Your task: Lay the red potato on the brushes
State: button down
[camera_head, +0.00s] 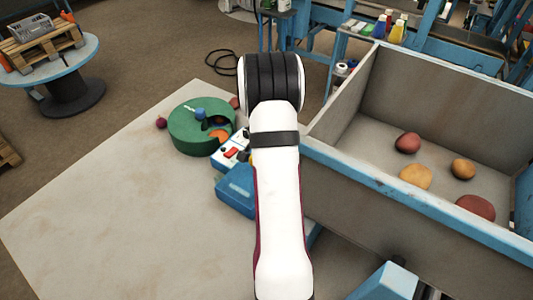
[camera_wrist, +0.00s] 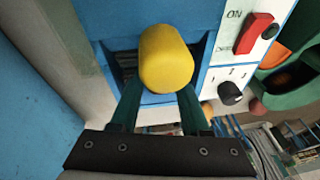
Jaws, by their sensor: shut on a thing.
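My gripper (camera_wrist: 160,95) is shut on a yellow rounded piece (camera_wrist: 166,58) in the wrist view, in front of a blue and white control box (camera_wrist: 215,65). I cannot tell whether this piece is loose or part of the box. Red potatoes (camera_head: 408,142) and (camera_head: 476,206) lie in the big bin. A small dark red round thing (camera_head: 161,123) lies left of a green drum (camera_head: 185,132). The drum has an opening with orange inside; no brushes can be made out.
The control box (camera_head: 232,150) has a red switch (camera_wrist: 253,34) and black knob (camera_wrist: 230,93). The grey bin (camera_head: 350,165) at right has high walls and also holds yellow potatoes (camera_head: 415,176). The table (camera_head: 110,215) is clear at left and front.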

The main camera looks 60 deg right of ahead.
jog(key=shift+c, duration=1.9)
grip_release()
jog(key=shift+f, duration=0.1)
jog(key=v, duration=1.2)
jog(key=w+a+r+n+y, duration=0.1)
jog(key=a+r+n, duration=0.25)
jog(key=a, duration=0.75)
jog(key=s+a+r+n+y, duration=0.1)
jog(key=s+a+n, duration=0.2)
jog(key=a, duration=0.6)
jog(key=s+a+r+n+y, duration=0.1)
jog(key=s+a+r+n, duration=0.15)
jog(key=a, duration=0.65)
jog(key=s+a+f+n+g+y, duration=0.1)
jog(key=s+a+n, duration=0.4)
jog(key=s+a, duration=0.4)
jog(key=shift+s+f+y, duration=0.3)
jog(key=shift+s+y, duration=0.1)
jog(key=shift+s, duration=0.15)
